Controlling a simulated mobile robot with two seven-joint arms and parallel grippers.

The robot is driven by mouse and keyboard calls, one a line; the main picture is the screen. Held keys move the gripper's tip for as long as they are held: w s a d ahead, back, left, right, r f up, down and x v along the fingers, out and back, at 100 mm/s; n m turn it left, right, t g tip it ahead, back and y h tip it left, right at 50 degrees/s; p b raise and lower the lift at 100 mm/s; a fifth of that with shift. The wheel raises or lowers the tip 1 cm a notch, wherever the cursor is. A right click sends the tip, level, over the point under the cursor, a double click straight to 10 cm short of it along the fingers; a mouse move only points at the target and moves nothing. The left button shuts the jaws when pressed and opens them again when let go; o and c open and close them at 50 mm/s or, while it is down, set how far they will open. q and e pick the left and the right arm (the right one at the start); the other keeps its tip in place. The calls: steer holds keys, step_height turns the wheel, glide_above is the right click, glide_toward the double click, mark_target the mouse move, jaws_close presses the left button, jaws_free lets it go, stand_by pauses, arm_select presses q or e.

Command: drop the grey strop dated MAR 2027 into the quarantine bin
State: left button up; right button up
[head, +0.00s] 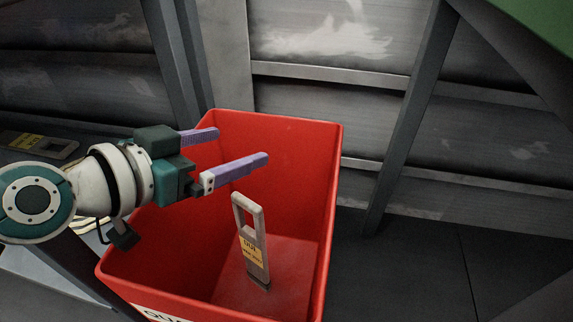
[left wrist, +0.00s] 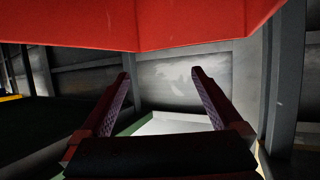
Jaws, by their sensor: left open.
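A grey strop (head: 256,262) with a slot at its top and a yellow label is inside the red quarantine bin (head: 318,150). It is roughly upright and slightly tilted; I cannot tell whether it touches the floor of the bin. The label's print is too small to read surely. My left gripper (head: 242,145) is open and empty, above the bin's opening and above the strop, apart from it. In the left wrist view the open fingers (left wrist: 160,73) have nothing between them, and red bin wall (left wrist: 140,25) fills the top. My right gripper is not in view.
Another grey piece with a yellow label (head: 40,143) lies on a dark surface at the far left. A slanted dark post (head: 410,120) stands right of the bin, before a grey panelled wall (head: 330,30). Dark floor (head: 430,265) is clear at the right.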

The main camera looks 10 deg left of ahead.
arm_select(q)
steer(key=p+v, duration=0.2)
steer(key=v, duration=0.5)
steer(key=shift+s+r, duration=0.2)
steer(key=shift+s, duration=0.05)
steer(key=shift+a, duration=0.1)
